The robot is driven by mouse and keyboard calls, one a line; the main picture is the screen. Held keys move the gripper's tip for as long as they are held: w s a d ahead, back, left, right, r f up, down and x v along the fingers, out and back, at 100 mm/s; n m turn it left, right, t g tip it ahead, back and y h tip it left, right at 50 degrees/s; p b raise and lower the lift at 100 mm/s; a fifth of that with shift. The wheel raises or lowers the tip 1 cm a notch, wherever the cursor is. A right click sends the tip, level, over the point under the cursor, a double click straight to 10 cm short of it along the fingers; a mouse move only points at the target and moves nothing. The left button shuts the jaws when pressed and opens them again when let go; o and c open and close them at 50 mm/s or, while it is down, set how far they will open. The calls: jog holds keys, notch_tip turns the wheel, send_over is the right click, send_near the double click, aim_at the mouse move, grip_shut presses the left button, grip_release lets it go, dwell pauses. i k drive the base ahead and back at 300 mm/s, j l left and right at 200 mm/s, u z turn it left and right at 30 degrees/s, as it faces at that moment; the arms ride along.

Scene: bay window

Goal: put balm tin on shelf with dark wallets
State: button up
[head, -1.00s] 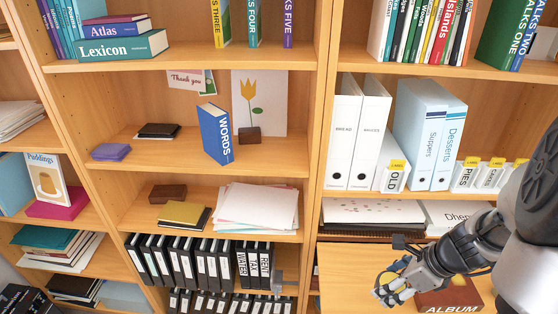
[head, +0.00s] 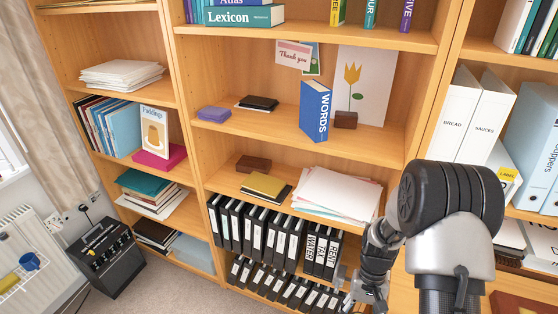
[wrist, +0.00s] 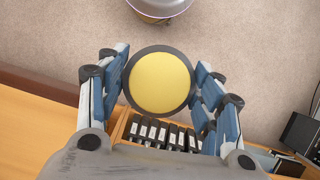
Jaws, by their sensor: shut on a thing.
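The round balm tin (wrist: 160,82), with a yellow top and dark rim, is between the fingers of my gripper (wrist: 160,88) in the wrist view. The gripper is shut on it. In the head view my gripper (head: 365,293) is low at the right, in front of the lower bookcase shelves, and the tin cannot be made out there. A small stack of dark wallets (head: 260,103) lies on a middle shelf (head: 262,124), left of centre. A purple wallet-like stack (head: 213,113) lies left of it on the same shelf. My gripper is below and to the right of that shelf.
A blue WORDS book (head: 315,110), a brown block (head: 345,120) and a tulip card (head: 365,80) stand on that shelf's right. Papers (head: 330,192) and a yellow notebook (head: 266,184) lie one shelf below, above several black binders (head: 262,230). A black heater-like box (head: 105,258) stands at left.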

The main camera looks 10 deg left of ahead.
aim_at(262, 128)
jog(key=i+j, duration=0.1)
jog(key=j, duration=0.35)
jog(key=i+j+z, duration=0.15)
jog(key=j, duration=0.3)
jog(key=i+j, duration=0.1)
jog(key=j, duration=0.35)
jog(key=i+j+z, duration=0.15)
jog(key=j, duration=0.3)
jog(key=k, duration=0.05)
